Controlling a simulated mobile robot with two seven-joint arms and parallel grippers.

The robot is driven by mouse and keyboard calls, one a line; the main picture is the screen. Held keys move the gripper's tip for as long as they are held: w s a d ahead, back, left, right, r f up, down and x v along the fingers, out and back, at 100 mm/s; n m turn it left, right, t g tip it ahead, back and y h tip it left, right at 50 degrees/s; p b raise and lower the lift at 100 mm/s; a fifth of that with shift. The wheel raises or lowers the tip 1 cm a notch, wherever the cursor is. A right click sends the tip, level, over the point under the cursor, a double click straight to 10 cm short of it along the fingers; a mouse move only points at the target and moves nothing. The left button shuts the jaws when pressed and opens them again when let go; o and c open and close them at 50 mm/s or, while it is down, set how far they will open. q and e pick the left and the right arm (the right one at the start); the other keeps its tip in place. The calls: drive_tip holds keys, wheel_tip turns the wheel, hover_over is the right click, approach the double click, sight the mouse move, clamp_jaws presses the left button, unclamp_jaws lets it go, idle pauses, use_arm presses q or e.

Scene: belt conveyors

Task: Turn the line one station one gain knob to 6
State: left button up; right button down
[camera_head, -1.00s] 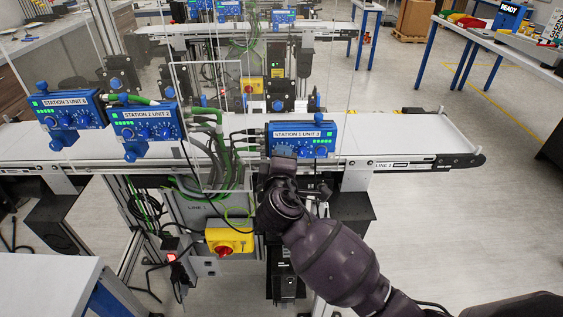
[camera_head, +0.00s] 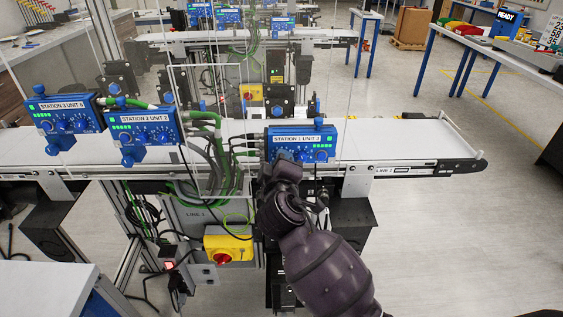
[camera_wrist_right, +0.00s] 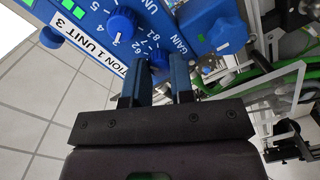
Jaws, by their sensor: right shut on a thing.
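The blue station 1 unit 3 box (camera_head: 322,140) is fixed at the front edge of the line 1 conveyor, with green lights and small knobs on its face. My right gripper (camera_head: 285,162) covers the lower left of that face in the head view. In the right wrist view the box (camera_wrist_right: 205,22) is close and rotated. The blue gain knob (camera_wrist_right: 160,52), beside the GAIN lettering, sits at the tips of my right gripper (camera_wrist_right: 163,68), which is shut on it. Its pointer is hidden. My left gripper is not in view.
A second blue knob (camera_wrist_right: 122,22) with its own number scale sits close beside the gain knob. The station 2 box (camera_head: 143,128) and station 3 box (camera_head: 64,115) stand to the left. Cables hang beside the station 1 box. A yellow-and-red switch (camera_head: 225,246) is below.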

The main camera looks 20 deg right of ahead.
drive_tip(key=c, duration=1)
unclamp_jaws()
drive_tip(key=shift+s+a, duration=0.1)
drive_tip(key=shift+s, duration=0.05)
drive_tip(key=v, duration=1)
drive_tip(key=shift+s+r+b, duration=0.1)
drive_tip(key=shift+s+b, duration=0.15)
drive_tip(key=shift+b, duration=0.15)
